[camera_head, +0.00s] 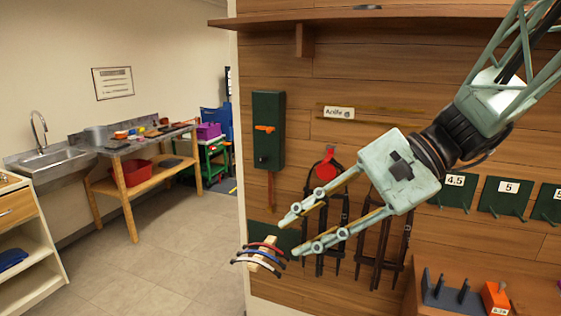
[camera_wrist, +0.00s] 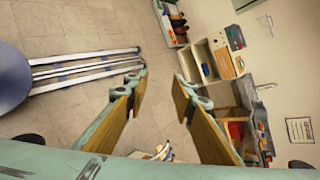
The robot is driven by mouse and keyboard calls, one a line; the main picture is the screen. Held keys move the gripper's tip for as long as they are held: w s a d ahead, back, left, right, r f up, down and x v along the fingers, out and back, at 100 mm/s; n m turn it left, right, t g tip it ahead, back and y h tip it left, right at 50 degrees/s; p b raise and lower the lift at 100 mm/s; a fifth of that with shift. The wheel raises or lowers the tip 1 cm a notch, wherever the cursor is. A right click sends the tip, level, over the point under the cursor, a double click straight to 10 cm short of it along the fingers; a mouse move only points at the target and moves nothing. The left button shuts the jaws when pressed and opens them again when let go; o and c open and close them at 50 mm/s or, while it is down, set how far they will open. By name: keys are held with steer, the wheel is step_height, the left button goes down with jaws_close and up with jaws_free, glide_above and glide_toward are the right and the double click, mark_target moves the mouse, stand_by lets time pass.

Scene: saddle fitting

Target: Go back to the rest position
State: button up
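My gripper (camera_head: 291,236) is in front of the wooden wall in the head view, pointing down and left. Its two fingers are apart with nothing visible between the tips. In the wrist view my gripper (camera_wrist: 160,85) shows two wood-faced fingers with bare floor seen between them. A small wooden piece with curved red, white, blue and dark strips (camera_head: 262,257) shows just below and left of the fingertips in the head view; I cannot tell what supports it. Part of it seems to show low between the fingers in the wrist view (camera_wrist: 163,152).
Dark tools (camera_head: 378,250) hang on the wall behind the gripper. A green box (camera_head: 268,130) is mounted on the wall, under a wooden shelf (camera_head: 390,13). A bench (camera_head: 455,308) with a tool rack stands lower right. Open floor (camera_head: 180,260) lies left.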

steer(key=s+d+f+n+h, duration=0.2)
steer(key=s+d+n+h, duration=0.25)
steer(key=s, duration=0.85)
steer(key=s+d+n+t+h, duration=0.3)
steer(key=s+d+h, duration=0.3)
steer(key=d, duration=0.6)
steer(key=shift+s+d+r+n+t, duration=0.35)
steer(key=shift+s+r+n+t, duration=0.1)
steer(key=shift+s, duration=0.45)
stand_by(0.4)
